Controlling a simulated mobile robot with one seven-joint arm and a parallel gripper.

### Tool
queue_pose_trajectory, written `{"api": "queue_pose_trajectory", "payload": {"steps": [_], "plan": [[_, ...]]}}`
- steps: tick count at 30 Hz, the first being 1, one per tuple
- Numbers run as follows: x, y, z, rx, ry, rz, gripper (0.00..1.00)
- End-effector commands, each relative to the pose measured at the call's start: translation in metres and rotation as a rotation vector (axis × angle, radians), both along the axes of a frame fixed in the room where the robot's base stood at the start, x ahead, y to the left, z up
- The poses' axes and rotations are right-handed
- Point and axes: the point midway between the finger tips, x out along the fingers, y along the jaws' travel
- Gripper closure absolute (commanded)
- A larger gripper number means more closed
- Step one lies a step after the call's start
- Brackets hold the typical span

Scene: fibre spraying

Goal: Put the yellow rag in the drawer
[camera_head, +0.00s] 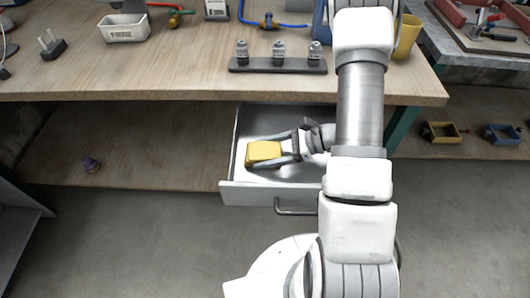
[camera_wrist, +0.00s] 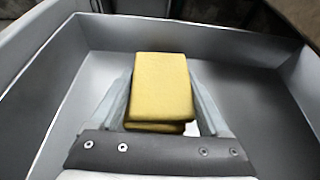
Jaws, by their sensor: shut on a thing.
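The yellow rag (camera_head: 263,153) is a folded block inside the open drawer (camera_head: 250,193) under the workbench. My gripper (camera_head: 278,150) reaches down into the drawer and is shut on the rag. In the wrist view the rag (camera_wrist: 160,85) sits between the two fingers (camera_wrist: 163,100), with the grey drawer walls (camera_wrist: 35,75) around it. The rag is over the drawer's interior; I cannot tell whether it touches the drawer floor. My arm hides the right part of the drawer.
The workbench top (camera_head: 150,75) overhangs the drawer's back. A rack with three small bottles (camera_head: 278,65) stands on it, with a white bin (camera_head: 125,28) at left and a yellow cup (camera_head: 407,37) at right. A lower shelf (camera_head: 130,150) lies left of the drawer.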

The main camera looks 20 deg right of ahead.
Motion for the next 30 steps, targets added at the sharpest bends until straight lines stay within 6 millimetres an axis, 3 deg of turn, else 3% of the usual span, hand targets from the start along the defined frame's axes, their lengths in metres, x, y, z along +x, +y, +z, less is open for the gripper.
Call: {"api": "queue_pose_trajectory", "payload": {"steps": [7, 8, 11, 21, 30], "plan": [[0.000, 0.000, -0.004, 0.000, 0.001, -0.001, 0.75], [0.000, 0.000, -0.003, -0.001, 0.001, -0.001, 0.17], [0.000, 0.000, -0.002, -0.001, 0.001, -0.001, 0.00], [0.000, 0.000, 0.003, 0.000, 0.001, 0.000, 0.00], [-0.016, -0.053, 0.025, -0.001, 0.000, -0.006, 0.00]]}}
